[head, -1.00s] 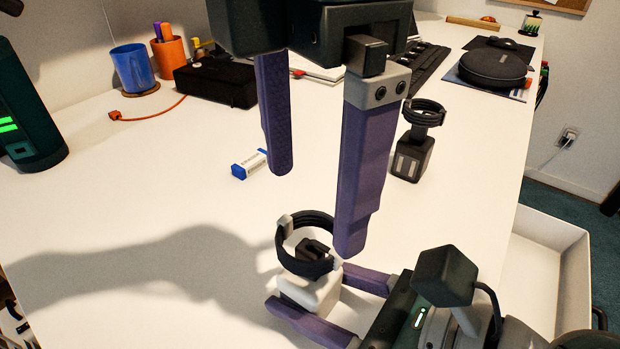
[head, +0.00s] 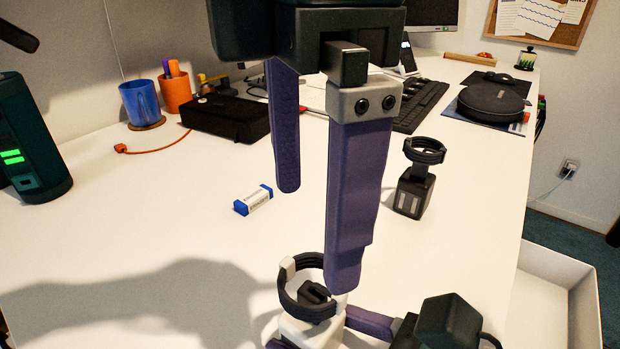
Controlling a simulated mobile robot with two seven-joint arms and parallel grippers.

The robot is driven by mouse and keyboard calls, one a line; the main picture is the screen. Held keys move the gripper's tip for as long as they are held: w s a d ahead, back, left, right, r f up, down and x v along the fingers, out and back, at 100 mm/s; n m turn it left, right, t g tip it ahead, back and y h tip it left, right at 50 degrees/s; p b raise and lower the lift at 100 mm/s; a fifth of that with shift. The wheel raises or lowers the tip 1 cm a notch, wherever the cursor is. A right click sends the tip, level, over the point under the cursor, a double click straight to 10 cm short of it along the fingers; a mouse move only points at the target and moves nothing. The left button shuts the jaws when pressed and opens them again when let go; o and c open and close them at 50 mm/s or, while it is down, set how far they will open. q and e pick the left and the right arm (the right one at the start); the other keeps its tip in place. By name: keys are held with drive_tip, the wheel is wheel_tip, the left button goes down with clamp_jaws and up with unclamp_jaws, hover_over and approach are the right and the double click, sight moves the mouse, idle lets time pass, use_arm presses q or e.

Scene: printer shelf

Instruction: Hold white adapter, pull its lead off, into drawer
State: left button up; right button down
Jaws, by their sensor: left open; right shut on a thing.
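The white adapter (head: 299,331) stands on the desk at the bottom centre, partly cut off by the frame edge. Its black coiled lead (head: 290,297) sits on top, with a pale clip or plug on its left side. My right gripper (head: 318,333) is low at the bottom edge, shut on the white adapter, one finger on each side. My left gripper (head: 315,240) is above, open and empty, fingers pointing down; its nearer fingertip overlaps the coil in the picture, and I cannot tell whether they touch. The open white drawer (head: 585,290) is at the lower right, beyond the desk edge.
A black adapter with a coiled lead (head: 410,196) stands to the right. A blue-and-white eraser (head: 254,200) lies left of my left gripper. The left desk middle is clear.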

sight(304, 277)
use_arm(q)
drive_tip(key=f+m, duration=0.2)
drive_tip(key=f, duration=0.2)
drive_tip(key=f+m, duration=0.2)
drive_tip(key=f, duration=0.2)
drive_tip(key=shift+a+f, duration=0.1)
drive_tip(key=shift+a, duration=0.1)
drive_tip(key=shift+c, duration=0.4)
clamp_jaws()
idle(0.6)
drive_tip(key=shift+r, duration=0.25)
idle(0.5)
drive_tip(key=shift+r, duration=0.9)
drive_tip(key=shift+r, duration=0.1)
